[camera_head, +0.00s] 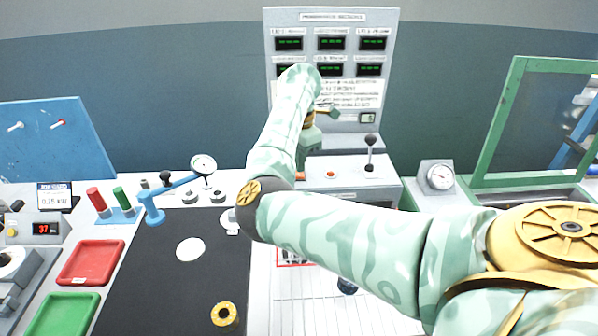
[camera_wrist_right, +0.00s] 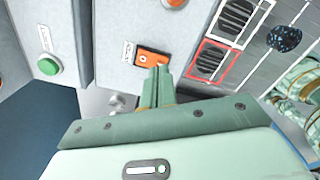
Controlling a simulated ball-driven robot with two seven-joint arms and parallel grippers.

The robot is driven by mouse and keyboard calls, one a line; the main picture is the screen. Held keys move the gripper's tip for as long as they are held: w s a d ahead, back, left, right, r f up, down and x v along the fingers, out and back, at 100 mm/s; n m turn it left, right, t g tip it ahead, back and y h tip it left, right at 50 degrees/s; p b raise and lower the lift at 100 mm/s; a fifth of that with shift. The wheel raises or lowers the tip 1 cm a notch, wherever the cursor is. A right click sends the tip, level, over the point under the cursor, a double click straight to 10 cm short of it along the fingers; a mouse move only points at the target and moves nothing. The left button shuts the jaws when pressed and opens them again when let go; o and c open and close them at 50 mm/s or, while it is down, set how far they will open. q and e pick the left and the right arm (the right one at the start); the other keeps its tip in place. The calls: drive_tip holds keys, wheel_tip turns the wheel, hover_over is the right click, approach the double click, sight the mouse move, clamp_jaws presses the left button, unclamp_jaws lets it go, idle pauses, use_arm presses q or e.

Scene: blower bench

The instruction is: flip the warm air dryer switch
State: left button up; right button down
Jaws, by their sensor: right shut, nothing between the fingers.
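An orange rocker switch (camera_wrist_right: 152,58) with a small label beside it is on the grey front of a machine in the right wrist view. In the head view a bit of orange (camera_head: 300,176) shows beside my right arm. My right gripper (camera_wrist_right: 158,72) is shut and empty, its fingertips at the lower edge of the switch. I cannot tell whether they touch it. In the head view the right gripper (camera_head: 308,142) is partly hidden by my own arm. My left gripper is not in view.
Red (camera_head: 91,262) and green (camera_head: 63,315) trays lie at left.

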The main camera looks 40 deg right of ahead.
sight(299, 175)
drive_tip(key=shift+f+b, duration=0.7)
drive_tip(key=shift+f, duration=0.35)
idle(0.7)
drive_tip(key=shift+r, duration=0.15)
drive_tip(key=shift+r+p, duration=2.6)
drive_tip(key=shift+r, duration=0.9)
drive_tip(key=shift+f, duration=0.1)
